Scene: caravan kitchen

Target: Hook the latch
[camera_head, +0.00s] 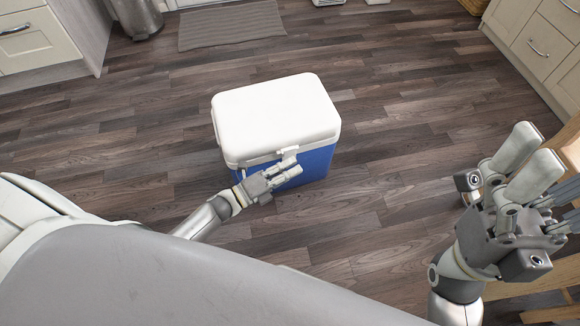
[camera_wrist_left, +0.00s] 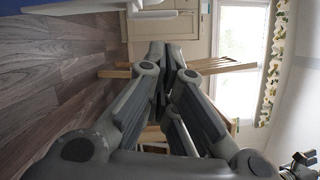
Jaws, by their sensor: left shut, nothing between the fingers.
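A cooler box with a white lid (camera_head: 275,105) and a blue body (camera_head: 318,165) stands on the floor. Its small white latch (camera_head: 288,151) is at the middle of the lid's front edge. My left gripper (camera_head: 287,171) is shut and empty, just in front of and below the latch; I cannot tell whether it touches it. In the left wrist view its fingers (camera_wrist_left: 166,65) meet, and a white part of the cooler (camera_wrist_left: 95,20) shows at the upper left.
The wooden floor (camera_head: 400,150) around the cooler is clear. Cabinets with drawers (camera_head: 545,40) stand at the right, and others (camera_head: 35,40) at the upper left. A bin (camera_head: 137,18) and a grey mat (camera_head: 232,24) are at the back.

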